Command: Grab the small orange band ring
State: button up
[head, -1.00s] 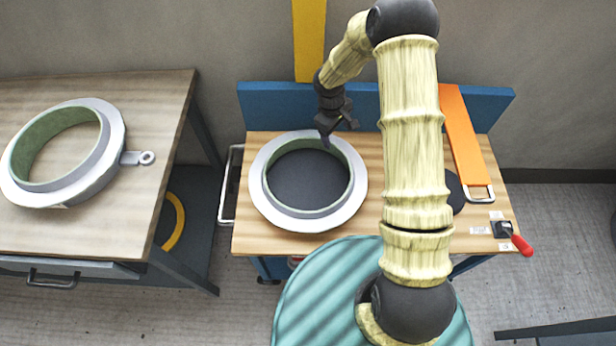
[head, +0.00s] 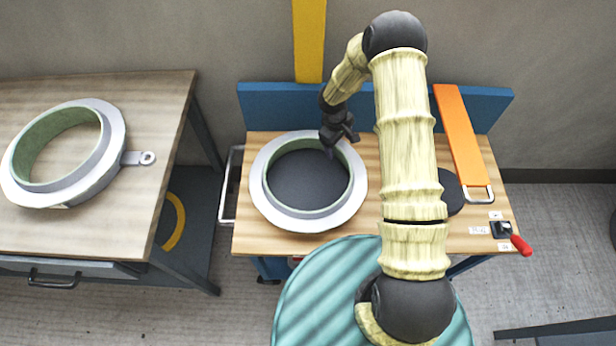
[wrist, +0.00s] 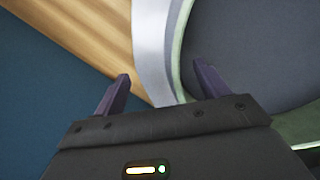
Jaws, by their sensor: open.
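I see no small orange band ring clearly in either view. My gripper (head: 330,149) is at the back rim of the round mould (head: 262,205) on the middle bench, in the head view. In the wrist view my gripper (wrist: 162,78) is open and empty, its two dark fingers apart on either side of the mould's pale grey flange (wrist: 153,45). I cannot tell whether they touch it. The mould has a green inner wall and a dark inside. My arm hides part of the bench to the right of the mould.
A similar mould (head: 112,150) with a tabbed handle lies on the left table (head: 150,210). A yellow ring (head: 174,222) shows partly under that table. An orange board (head: 458,135), a dark disc (head: 453,193) and a red-handled switch (head: 520,244) are at right. A blue panel (head: 270,105) backs the bench.

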dwell(0.4)
jog(key=shift+r, duration=0.1)
jog(key=c, duration=1.6)
jog(key=shift+r, duration=0.1)
notch_tip(320, 180, up, 10)
jog(key=shift+f, duration=0.15)
grip_shut()
